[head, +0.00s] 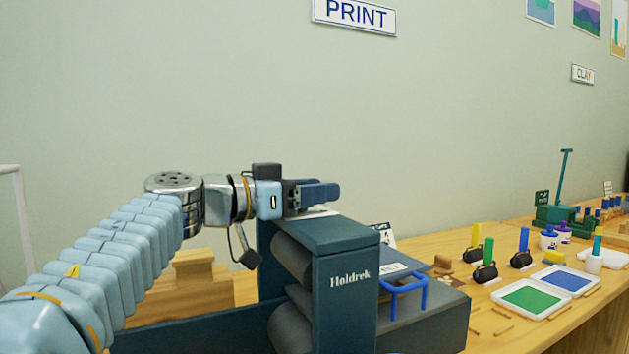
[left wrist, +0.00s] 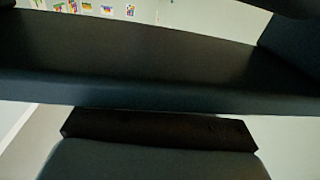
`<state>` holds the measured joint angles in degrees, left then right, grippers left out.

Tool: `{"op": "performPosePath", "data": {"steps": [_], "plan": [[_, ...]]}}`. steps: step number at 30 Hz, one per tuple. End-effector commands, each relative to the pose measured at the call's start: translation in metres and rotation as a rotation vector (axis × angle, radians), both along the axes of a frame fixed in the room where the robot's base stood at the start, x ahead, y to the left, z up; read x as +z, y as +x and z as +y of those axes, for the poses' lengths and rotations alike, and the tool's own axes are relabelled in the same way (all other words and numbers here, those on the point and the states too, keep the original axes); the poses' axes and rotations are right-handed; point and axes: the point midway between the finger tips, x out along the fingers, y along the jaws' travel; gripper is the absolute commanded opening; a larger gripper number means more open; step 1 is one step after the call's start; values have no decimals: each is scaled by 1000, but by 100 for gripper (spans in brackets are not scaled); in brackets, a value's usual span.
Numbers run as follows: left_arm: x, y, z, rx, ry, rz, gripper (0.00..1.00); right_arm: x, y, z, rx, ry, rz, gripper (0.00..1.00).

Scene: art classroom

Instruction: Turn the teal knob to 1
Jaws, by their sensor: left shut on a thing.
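My left gripper (head: 320,192) comes in from the left in the head view, level above the top of the dark teal press (head: 345,245) marked "Holdrek". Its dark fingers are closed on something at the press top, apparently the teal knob. The fingers hide the knob, so I cannot read its setting. A pale label strip (head: 322,212) shows on the press top just under the fingers. The left wrist view is filled by dark surfaces, with a wide dark teal band (left wrist: 150,65) across it. No digits are readable there. My right gripper is in neither view.
The press has grey rollers (head: 290,258) and a blue handle (head: 407,294). To its right, the wooden table (head: 490,325) holds ink trays (head: 532,299), handled tools (head: 485,270) and small pots. A wooden block (head: 200,270) stands behind my arm.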

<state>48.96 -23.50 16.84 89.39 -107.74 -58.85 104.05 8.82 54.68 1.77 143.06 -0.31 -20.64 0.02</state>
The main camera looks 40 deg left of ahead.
Motion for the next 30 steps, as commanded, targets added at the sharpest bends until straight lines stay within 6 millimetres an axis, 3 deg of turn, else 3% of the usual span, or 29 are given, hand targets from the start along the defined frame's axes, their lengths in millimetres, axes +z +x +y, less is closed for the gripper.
{"op": "performPosePath", "data": {"steps": [3, 15, 30], "plan": [[3, 0, 0, 108, 3, 0, 14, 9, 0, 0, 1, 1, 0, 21], [0, 1, 8, 457, 4, -1, 14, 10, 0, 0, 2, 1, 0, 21], [1, 1, 12, 663, 3, -3, 14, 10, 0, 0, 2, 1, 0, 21]]}}
